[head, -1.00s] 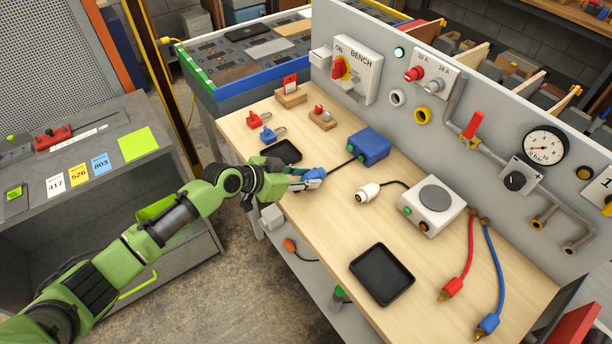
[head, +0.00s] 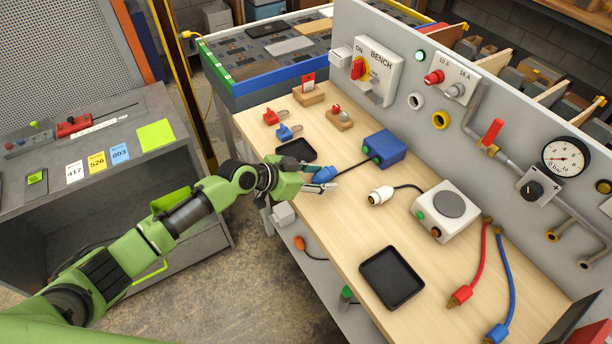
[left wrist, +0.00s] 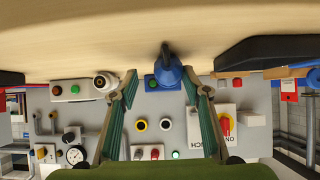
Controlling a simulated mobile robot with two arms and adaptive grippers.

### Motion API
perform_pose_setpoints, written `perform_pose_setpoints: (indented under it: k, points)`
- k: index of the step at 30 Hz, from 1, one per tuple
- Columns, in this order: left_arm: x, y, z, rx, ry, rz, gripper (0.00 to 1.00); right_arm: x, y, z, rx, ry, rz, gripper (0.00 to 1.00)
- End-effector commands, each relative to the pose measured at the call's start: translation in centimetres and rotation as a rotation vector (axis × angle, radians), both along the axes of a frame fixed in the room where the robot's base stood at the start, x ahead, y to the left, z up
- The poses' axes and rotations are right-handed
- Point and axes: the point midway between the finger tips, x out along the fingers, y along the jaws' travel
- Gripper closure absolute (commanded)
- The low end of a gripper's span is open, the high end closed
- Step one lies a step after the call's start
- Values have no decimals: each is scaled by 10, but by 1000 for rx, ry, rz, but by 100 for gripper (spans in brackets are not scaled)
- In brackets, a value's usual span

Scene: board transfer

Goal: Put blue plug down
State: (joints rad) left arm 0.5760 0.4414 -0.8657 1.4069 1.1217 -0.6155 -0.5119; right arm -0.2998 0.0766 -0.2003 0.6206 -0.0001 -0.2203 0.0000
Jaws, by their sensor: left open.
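The blue plug (head: 325,174) is on the wooden bench top near its left edge, with a dark cable running to the blue box (head: 384,148). My left gripper (head: 320,178) is open around the plug, one finger on each side. In the left wrist view the plug (left wrist: 169,70) stands between the spread green fingers of the gripper (left wrist: 160,84), with a visible gap to each finger. That view is upside down, with the bench top at its upper edge. My right gripper is not in view.
A small black tray (head: 296,151) lies just beyond the gripper, and a larger black tray (head: 392,278) lies nearer. A white plug (head: 380,195) and a grey box with a round plate (head: 446,211) stand to the right.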

Motion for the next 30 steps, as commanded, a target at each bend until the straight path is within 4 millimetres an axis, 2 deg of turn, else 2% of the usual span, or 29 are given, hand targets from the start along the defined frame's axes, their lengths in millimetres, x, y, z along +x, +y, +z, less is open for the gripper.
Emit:
perform_pose_setpoints:
  k: [18,23,30]
  points:
    - [-50,70,56,2,-1,1,56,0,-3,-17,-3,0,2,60]
    - [-56,78,64,2,0,0,56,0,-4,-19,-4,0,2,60]
    - [-58,79,66,0,0,0,56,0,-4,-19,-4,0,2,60]
